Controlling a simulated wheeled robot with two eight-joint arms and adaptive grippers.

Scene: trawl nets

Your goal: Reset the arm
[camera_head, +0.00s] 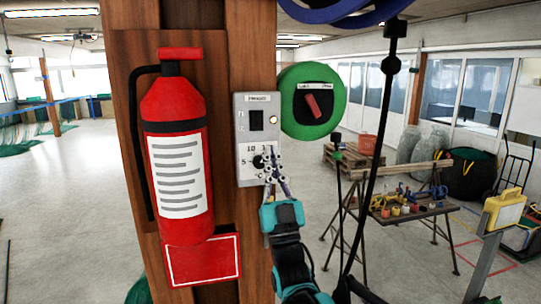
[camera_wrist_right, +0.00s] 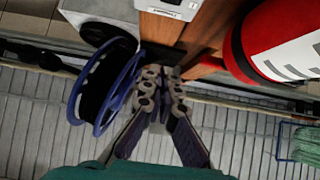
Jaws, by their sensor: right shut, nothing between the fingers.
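My right gripper (camera_head: 268,170) is in front of the wooden post in the head view, its fingers together and pointing up. Its tips overlap the lower part of a grey control box (camera_head: 243,115), by the black dial. In the right wrist view the closed fingers (camera_wrist_right: 163,76) hold nothing, and the box (camera_wrist_right: 172,8) shows beyond them at the top edge. I cannot see contact between the tips and the box. My left gripper is not in view.
A red fire extinguisher (camera_head: 178,160) hangs on the post, left of my gripper; it also shows in the wrist view (camera_wrist_right: 275,40). A green round reel (camera_head: 313,118) is right of the box. A blue-rimmed reel (camera_wrist_right: 104,87) is in the wrist view. A work table (camera_head: 420,211) stands at right.

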